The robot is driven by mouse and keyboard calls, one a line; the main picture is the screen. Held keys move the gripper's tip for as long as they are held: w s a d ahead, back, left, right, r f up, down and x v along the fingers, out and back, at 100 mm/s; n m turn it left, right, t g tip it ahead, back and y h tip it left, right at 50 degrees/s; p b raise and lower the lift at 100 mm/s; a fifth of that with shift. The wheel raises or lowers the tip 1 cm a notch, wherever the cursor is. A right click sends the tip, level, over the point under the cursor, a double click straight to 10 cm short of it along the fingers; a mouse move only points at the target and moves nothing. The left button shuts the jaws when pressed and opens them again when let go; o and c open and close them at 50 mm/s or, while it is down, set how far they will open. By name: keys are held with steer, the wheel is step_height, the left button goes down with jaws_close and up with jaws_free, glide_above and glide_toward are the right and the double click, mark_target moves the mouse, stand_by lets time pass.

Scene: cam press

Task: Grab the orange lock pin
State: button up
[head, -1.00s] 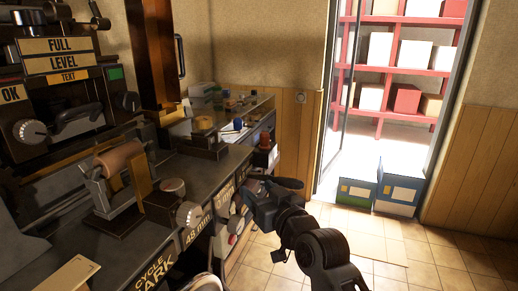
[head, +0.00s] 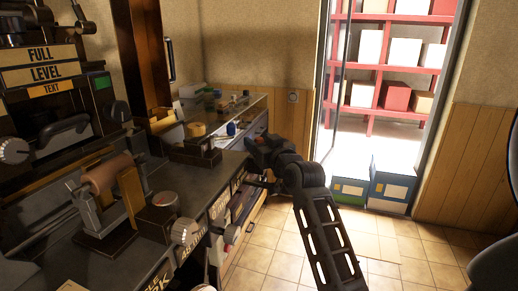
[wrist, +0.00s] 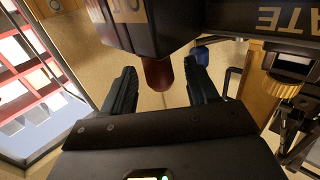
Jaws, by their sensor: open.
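In the wrist view, a reddish-brown rounded knob (wrist: 157,73) sticks out from a dark box (wrist: 140,25); it looks like the orange lock pin, in shadow. My gripper (wrist: 159,82) is open, with one finger on each side of the knob in the picture. Gaps show between the knob and both fingers, and nothing is held. In the head view, my gripper (head: 260,147) is at the far right end of the machine bench and hides the pin there.
The bench (head: 195,188) runs along the left, with a roller (head: 107,173) and dials. A blue knob (head: 231,128) stands just left of my gripper; it also shows in the wrist view (wrist: 201,56). Blue and green boxes (head: 391,185) stand by the doorway. The tiled floor is clear.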

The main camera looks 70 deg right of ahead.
steer(key=shift+w+d, duration=0.25)
steer(key=shift+w, duration=0.1)
steer(key=c, duration=1.1)
